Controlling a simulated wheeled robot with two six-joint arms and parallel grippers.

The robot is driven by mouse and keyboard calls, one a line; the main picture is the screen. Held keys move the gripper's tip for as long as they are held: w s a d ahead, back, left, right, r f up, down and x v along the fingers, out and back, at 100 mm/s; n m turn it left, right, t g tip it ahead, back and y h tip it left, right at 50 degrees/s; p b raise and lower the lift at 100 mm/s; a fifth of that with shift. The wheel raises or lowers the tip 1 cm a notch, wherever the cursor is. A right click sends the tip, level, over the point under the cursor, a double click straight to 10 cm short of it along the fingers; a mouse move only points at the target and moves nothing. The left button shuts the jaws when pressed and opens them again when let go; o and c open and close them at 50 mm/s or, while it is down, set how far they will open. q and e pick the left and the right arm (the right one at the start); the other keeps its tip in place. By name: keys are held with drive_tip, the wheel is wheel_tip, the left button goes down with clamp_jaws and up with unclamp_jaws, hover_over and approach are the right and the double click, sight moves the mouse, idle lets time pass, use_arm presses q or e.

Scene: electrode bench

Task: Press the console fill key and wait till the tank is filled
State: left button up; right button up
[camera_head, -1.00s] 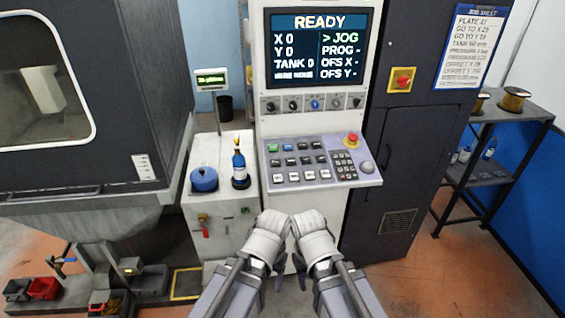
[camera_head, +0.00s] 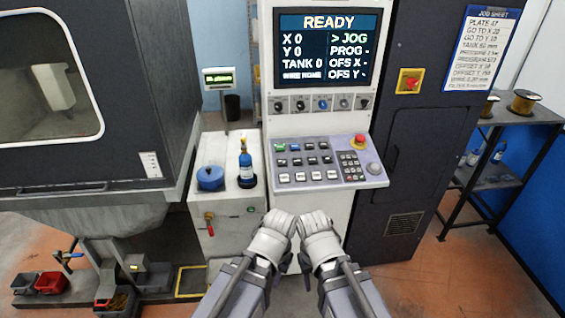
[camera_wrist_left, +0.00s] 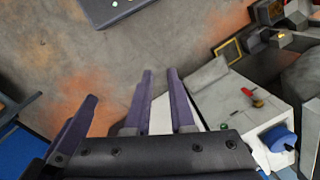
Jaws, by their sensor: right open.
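The console (camera_head: 318,162) stands ahead with a sloped keypad holding a green key, a blue key, several dark and white keys, and a red stop button (camera_head: 358,141). The key labels are too small to read, so I cannot tell which is the fill key. The screen (camera_head: 321,48) above reads READY, X 0, Y 0, TANK 0 and JOG. My right gripper (camera_head: 306,270) is open, low in front of the console and apart from the keys. My left gripper is beside it, mostly hidden by its wrist; its fingers (camera_wrist_left: 134,86) show spread and empty in the left wrist view.
A white cabinet (camera_head: 228,230) left of the console carries a blue pot (camera_head: 210,178) and a blue bottle (camera_head: 246,165). The machine with a window (camera_head: 45,80) fills the left. A dark cabinet (camera_head: 420,150) and a shelf rack (camera_head: 520,118) stand right. Open floor lies at lower right.

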use_arm(q)
clamp_jaws()
idle(1.1)
